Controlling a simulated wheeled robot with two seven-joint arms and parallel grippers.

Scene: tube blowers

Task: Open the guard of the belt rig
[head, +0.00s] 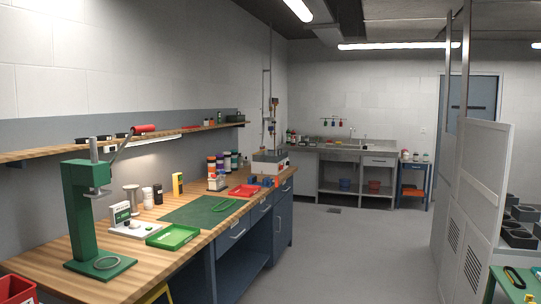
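I cannot pick out the belt rig or its guard for certain in the head view. A small grey and white machine (270,162) stands at the far end of the wooden bench, too small to tell whether it has a guard. A tall grey panelled enclosure (470,205) with vent slots stands at the right. A dark loop (514,278) lies on a green surface at the lower right. Neither of my grippers is in view.
The wooden bench (110,232) runs along the left wall, with a green press (83,220), a green tray (173,237) and a red tray (243,190). A sink counter (345,146) and a blue trolley (413,184) stand at the back. The grey floor between is clear.

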